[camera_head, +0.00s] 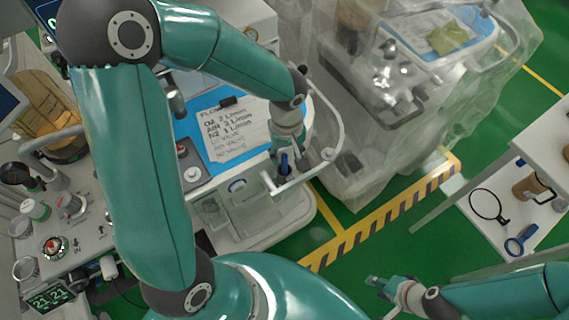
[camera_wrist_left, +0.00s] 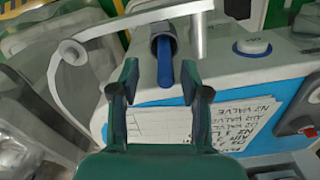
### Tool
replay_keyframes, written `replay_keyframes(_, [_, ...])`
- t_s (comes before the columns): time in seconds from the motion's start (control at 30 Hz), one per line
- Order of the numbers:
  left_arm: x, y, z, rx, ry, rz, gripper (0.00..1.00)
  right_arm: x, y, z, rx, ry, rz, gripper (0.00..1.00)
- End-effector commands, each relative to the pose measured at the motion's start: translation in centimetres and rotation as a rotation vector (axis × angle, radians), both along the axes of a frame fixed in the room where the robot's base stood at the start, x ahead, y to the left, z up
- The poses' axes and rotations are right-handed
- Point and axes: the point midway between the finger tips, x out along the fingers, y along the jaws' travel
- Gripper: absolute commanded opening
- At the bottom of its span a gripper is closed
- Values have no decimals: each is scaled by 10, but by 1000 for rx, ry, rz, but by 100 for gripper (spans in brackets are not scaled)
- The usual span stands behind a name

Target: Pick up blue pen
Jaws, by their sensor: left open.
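The blue pen (camera_wrist_left: 165,72) stands in a small grey round holder (camera_wrist_left: 158,31) at the edge of the cart in the left wrist view. In the head view the blue pen (camera_head: 284,164) shows just below my left gripper (camera_head: 287,150). In the left wrist view my left gripper (camera_wrist_left: 160,82) is open, with one finger on each side of the pen's line and a gap to both. The pen's lower part is hidden in the holder. My right gripper (camera_head: 378,284) is low at the right, away from the pen; its finger gap is too small to read.
A handwritten sheet (camera_head: 236,128) lies on the cart's blue top. A pale curved rail (camera_head: 335,125) runs close to the holder. A plastic-covered cart (camera_head: 420,90) stands to the right. Green floor lies between.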

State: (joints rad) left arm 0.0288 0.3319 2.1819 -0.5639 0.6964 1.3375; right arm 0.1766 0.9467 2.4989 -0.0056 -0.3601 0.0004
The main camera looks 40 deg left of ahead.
Motion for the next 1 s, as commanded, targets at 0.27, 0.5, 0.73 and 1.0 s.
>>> replay_keyframes(0.27, [-6, 3, -37, -1, 6, 1, 46, 0, 0, 5, 0, 0, 0, 40])
replay_keyframes(0.5, [-5, 3, -41, -1, 1, 1, 46, 0, 0, 5, 0, 0, 0, 40])
replay_keyframes(0.73, [-5, 3, -41, -1, 1, 1, 16, 0, 0, 5, 0, 0, 0, 40])
replay_keyframes(1.0, [-5, 3, -41, -1, 1, 1, 0, 0, 0, 5, 0, 0, 0, 40])
